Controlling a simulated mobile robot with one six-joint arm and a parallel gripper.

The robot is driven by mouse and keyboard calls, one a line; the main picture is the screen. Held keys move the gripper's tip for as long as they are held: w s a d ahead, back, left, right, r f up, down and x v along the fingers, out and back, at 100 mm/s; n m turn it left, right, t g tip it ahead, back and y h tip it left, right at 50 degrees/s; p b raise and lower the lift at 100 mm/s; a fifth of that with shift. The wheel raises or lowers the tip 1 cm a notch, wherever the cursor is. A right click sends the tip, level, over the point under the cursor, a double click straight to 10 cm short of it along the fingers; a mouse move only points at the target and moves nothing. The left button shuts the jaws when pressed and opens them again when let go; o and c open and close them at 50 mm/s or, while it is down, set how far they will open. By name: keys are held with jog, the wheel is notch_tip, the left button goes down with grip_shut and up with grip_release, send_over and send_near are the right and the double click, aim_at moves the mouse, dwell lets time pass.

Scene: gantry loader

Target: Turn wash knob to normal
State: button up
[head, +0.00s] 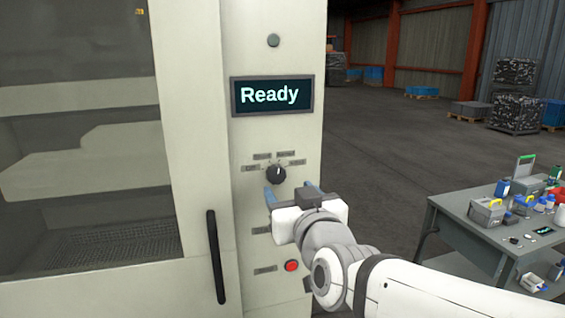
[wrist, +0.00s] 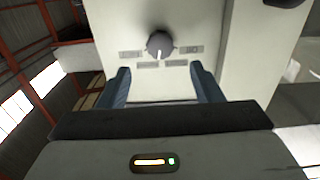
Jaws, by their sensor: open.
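The wash knob (head: 276,174) is a dark round dial on the light panel of the machine, below a screen reading "Ready". Several small labels sit in an arc above and beside it; their text is too small to read surely. Its white mark points about straight up in the head view. My gripper (head: 292,190) is open just below and in front of the knob, its blue fingers apart. In the wrist view the knob (wrist: 160,44) is upside down, beyond and between the fingertips of my gripper (wrist: 160,78). The fingers do not appear to touch it.
A red button (head: 291,266) sits lower on the panel. A black door handle (head: 216,257) stands to the left, beside the machine's large window. A grey table (head: 470,233) with boxes and bottles stands to the right. The floor between is clear.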

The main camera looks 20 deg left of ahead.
aim_at(278, 175)
jog(key=shift+p+x, duration=1.1)
jog(key=shift+x, duration=2.75)
jog(key=c, duration=1)
jog(key=shift+f+b, duration=0.25)
jog(key=shift+b, duration=0.55)
jog(key=shift+f+m+b, duration=0.1)
jog(key=shift+m+b, duration=0.6)
jog(key=shift+b, duration=0.45)
jog(key=shift+r+m+b, duration=0.3)
jog(key=shift+m+b, duration=0.2)
jog(key=shift+b, duration=0.25)
jog(key=o, duration=1)
